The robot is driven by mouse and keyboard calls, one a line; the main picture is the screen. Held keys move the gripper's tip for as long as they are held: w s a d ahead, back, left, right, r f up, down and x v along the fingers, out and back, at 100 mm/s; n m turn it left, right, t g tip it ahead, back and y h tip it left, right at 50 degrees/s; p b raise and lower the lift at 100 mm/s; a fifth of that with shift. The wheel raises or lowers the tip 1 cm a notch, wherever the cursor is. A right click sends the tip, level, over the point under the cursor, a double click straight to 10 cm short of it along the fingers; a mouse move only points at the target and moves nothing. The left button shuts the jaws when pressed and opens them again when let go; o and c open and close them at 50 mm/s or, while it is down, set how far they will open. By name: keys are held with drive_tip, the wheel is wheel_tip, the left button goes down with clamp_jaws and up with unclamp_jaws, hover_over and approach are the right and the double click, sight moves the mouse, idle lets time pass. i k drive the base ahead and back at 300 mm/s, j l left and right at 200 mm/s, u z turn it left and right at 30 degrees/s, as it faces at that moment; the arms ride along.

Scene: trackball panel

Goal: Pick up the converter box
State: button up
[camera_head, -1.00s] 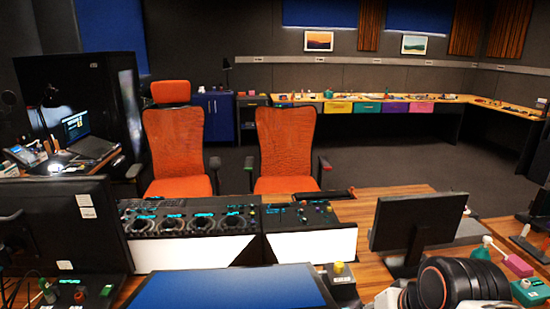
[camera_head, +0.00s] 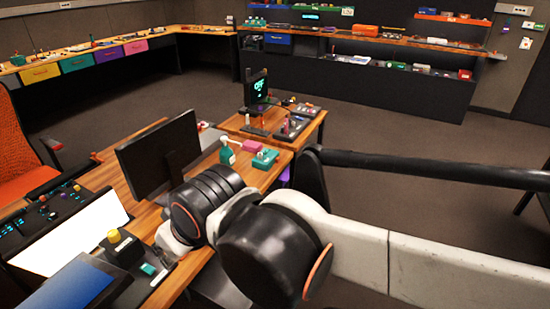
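I cannot tell which object in the head view is the converter box. Small boxes on the desk include a pink box (camera_head: 255,146) and a teal-green box (camera_head: 265,158), side by side near a green pump bottle (camera_head: 227,152). A small black box with a yellow knob (camera_head: 121,247) sits at the front left of the desk. My arm, white and black, crosses the lower right and covers part of the desk. My gripper is not visible, so what it holds does not show.
A dark monitor (camera_head: 160,157) stands on the wooden desk, left of the boxes. A control panel (camera_head: 48,215) is at left. A side table (camera_head: 297,130) holds a small screen. Shelves with many small items (camera_head: 392,65) line the back wall.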

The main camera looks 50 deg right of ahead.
sight(264, 160)
drive_tip(key=z, duration=1.45)
